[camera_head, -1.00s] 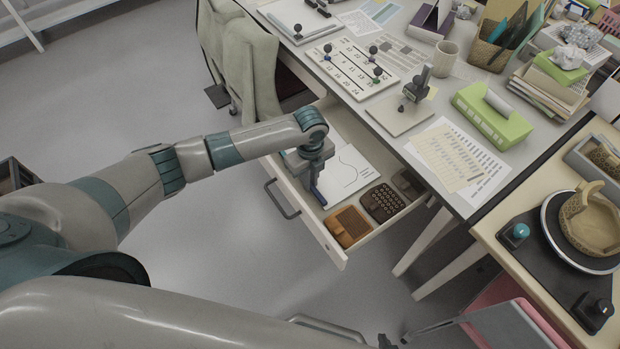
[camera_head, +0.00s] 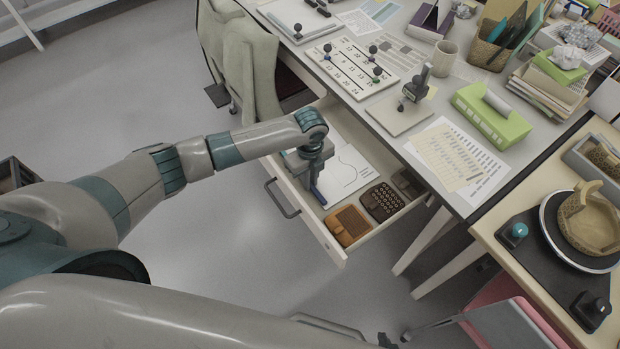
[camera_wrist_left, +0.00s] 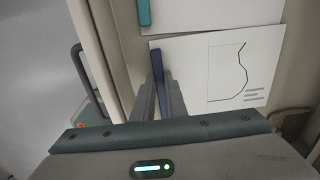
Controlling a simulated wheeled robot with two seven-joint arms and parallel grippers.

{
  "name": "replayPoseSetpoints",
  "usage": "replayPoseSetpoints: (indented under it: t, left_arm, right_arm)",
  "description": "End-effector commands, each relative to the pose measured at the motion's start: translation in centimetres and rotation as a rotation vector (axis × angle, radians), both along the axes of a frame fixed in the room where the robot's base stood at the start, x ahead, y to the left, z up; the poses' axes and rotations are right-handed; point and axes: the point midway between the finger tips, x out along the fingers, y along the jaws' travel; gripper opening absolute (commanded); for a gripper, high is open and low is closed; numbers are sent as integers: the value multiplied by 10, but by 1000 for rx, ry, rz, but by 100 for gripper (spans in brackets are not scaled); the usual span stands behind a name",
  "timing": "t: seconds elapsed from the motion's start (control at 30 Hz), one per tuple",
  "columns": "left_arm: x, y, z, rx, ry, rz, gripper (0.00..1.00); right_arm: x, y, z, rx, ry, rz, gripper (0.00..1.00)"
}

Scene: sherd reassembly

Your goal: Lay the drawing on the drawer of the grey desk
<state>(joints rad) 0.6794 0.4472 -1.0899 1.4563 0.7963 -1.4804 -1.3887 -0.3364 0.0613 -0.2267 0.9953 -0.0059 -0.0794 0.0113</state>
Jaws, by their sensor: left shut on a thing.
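The drawing (camera_head: 352,170) is a white sheet with a thin dark curve, inside or just over the open drawer (camera_head: 330,246) of the grey desk (camera_head: 431,106). It also shows in the wrist view (camera_wrist_left: 205,75), with a blue strip (camera_wrist_left: 158,70) along its left edge. My left gripper (camera_head: 317,188) is in the drawer and shut on that blue strip; its fingers also show in the wrist view (camera_wrist_left: 160,98). I cannot tell whether the sheet rests fully on the drawer bottom. Another white sheet with a teal strip (camera_wrist_left: 144,12) lies beyond it. My right gripper is not visible.
An orange-brown block (camera_head: 348,225) and a dark studded block (camera_head: 382,202) lie in the drawer's front part. On the desk are a number board (camera_head: 350,65), a green box (camera_head: 490,115) and papers (camera_head: 462,160). A draped chair (camera_head: 240,60) stands left of the drawer.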

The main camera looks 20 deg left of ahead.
Motion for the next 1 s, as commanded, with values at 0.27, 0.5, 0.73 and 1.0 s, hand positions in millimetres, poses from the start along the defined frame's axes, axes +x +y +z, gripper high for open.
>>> replayPoseSetpoints:
  t: [0.27, 0.5, 0.73, 1.0]
  left_arm:
    - [0, 0, -1, 0, 1, 0, 28]
    - [0, 0, -1, -1, 1, 0, 34]
    - [0, 0, -1, -1, 1, 0, 52]
    - [0, 0, 0, -1, 1, 0, 52]
  right_arm:
    - [1, 0, 0, -1, -1, -1, 0]
    - [1, 0, 0, -1, -1, -1, 0]
    - [1, 0, 0, -1, -1, -1, 0]
    - [-1, -1, -1, -2, 3, 0, 0]
